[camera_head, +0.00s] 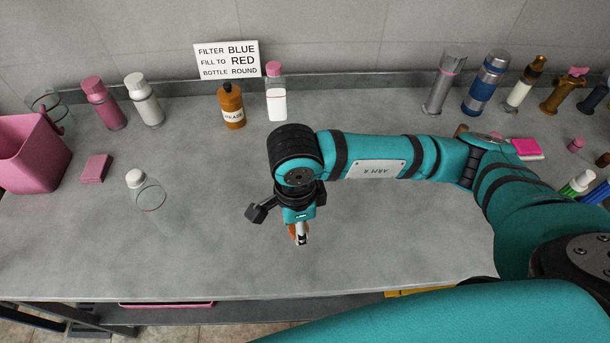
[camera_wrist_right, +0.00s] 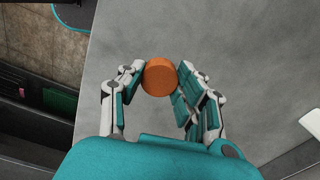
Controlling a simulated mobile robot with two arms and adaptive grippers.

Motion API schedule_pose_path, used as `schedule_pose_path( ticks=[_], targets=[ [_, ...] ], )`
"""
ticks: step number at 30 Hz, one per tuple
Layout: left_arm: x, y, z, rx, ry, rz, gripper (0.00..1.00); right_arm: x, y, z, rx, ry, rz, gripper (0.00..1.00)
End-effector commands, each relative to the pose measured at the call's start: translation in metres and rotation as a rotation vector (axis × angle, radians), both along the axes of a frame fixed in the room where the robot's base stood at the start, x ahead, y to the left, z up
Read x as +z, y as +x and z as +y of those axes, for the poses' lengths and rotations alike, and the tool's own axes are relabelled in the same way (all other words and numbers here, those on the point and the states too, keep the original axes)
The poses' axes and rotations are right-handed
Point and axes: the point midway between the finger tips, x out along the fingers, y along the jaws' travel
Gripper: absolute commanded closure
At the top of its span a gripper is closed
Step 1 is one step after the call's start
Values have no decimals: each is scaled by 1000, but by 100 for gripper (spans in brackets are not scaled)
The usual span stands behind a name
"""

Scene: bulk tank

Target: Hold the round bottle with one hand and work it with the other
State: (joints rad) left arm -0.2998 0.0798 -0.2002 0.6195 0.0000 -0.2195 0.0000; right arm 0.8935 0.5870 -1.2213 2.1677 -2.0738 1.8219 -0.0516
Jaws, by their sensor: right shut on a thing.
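My right gripper (camera_head: 300,237) is low over the middle front of the counter, shut on a small orange round piece (camera_wrist_right: 158,76). In the right wrist view its fingers press the piece from both sides. In the head view the piece is mostly hidden behind the fingers. A clear round bottle (camera_head: 152,198) with a white cap and a red ring line stands upright at the left, apart from the gripper. A brown round bottle (camera_head: 232,108) with a dark cap and a clear bottle (camera_head: 276,103) with a pink cap and white contents stand at the back. My left gripper is out of view.
A sign (camera_head: 228,60) reads filter blue, fill to red, bottle round. A pink bin (camera_head: 30,155) and pink block (camera_head: 95,168) are at left. A blue-banded cylinder (camera_head: 484,87) and several dispensers stand back right.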

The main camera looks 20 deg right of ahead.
Motion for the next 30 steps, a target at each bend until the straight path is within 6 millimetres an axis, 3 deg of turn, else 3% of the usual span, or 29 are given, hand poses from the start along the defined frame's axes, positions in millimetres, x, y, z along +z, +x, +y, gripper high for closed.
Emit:
schedule_pose_path(
  ticks=[4, 7, 21, 25, 30],
  targets=[
    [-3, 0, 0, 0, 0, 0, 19, -7, -2, 7, -121, 4, 3, 100],
    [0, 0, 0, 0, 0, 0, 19, -8, 9, 6, -152, 3, 1, 100],
    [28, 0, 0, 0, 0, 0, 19, -18, 126, -14, -153, 4, 2, 100],
    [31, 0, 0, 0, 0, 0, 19, -20, 146, -18, -150, 5, 2, 100],
    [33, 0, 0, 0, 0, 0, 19, -25, 155, -19, -147, 5, 4, 100]
  ],
)
